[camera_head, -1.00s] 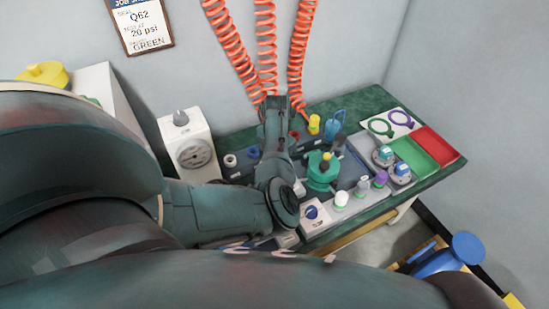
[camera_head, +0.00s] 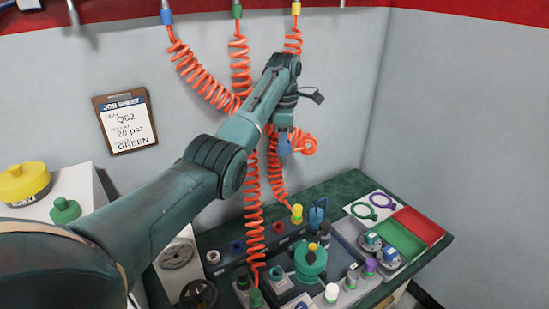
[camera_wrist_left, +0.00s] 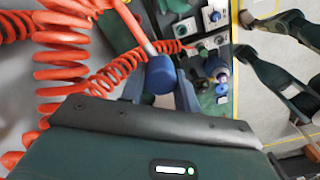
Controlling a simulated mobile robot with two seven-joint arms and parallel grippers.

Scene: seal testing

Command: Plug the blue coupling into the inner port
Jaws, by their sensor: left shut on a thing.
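My left gripper (camera_head: 284,134) is raised near the back wall, above the bench. It is shut on the blue coupling (camera_head: 285,148), which has a coiled orange hose (camera_head: 308,146) running from it. In the left wrist view the blue coupling (camera_wrist_left: 161,76) sits between the two fingers, with its grey stem and the hose beyond it. The coupling is well clear of the bench. A teal fixture (camera_head: 310,264) stands on the bench below. I cannot tell which opening is the inner port. My right gripper is not in view.
The green bench (camera_head: 345,188) holds a yellow coupling (camera_head: 297,213), a blue ring (camera_head: 237,247), several small bottles, a green tray (camera_head: 400,243) and a red tray (camera_head: 418,224). Coiled orange hoses (camera_head: 253,190) hang from the wall around my left arm.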

